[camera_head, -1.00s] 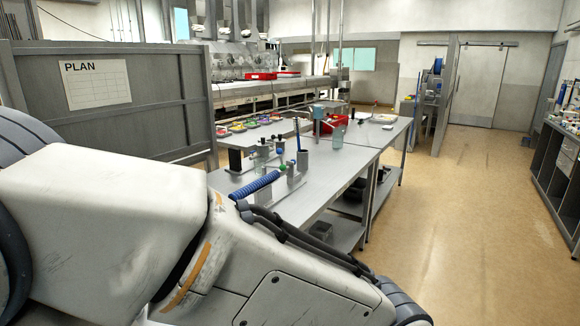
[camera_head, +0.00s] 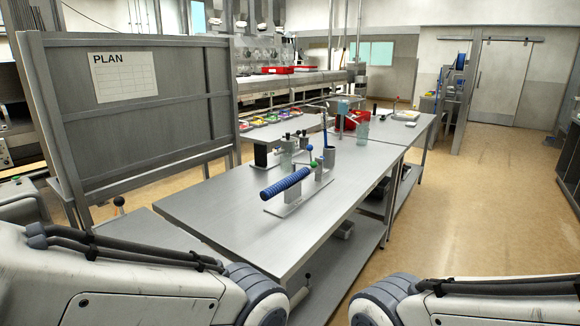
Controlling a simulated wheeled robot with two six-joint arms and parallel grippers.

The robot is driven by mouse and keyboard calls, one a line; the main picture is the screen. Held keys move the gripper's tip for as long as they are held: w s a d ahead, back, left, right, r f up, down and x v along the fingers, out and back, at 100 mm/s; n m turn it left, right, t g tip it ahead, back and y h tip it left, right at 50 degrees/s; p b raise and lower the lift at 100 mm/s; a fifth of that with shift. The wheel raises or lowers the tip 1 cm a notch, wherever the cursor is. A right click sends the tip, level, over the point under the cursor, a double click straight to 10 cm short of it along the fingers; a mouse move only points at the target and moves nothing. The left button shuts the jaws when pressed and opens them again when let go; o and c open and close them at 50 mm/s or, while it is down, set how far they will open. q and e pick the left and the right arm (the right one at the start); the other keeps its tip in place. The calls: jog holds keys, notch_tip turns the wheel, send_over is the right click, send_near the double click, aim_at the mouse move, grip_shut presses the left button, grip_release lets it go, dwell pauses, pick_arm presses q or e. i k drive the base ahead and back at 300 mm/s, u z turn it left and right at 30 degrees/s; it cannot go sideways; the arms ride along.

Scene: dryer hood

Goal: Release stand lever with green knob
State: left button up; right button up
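A stand (camera_head: 300,190) stands on the near steel table (camera_head: 215,203). A dark blue ribbed cylinder (camera_head: 285,183) extends from it toward the left, over the table top. Parts of both my arms show along the bottom edge, left and right. Neither gripper is in view.
More small fixtures (camera_head: 289,146) and a red bin (camera_head: 354,121) stand farther back on the tables. A grey panel with a PLAN sheet (camera_head: 123,76) stands at the left. The near table top is mostly bare; open floor (camera_head: 455,215) lies to the right.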

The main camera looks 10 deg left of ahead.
aim_at(313, 164)
jog(key=z, duration=0.5)
jog(key=i, duration=0.6)
jog(key=z, duration=0.45)
jog(key=i, duration=1.2)
jog(key=u, duration=0.6)
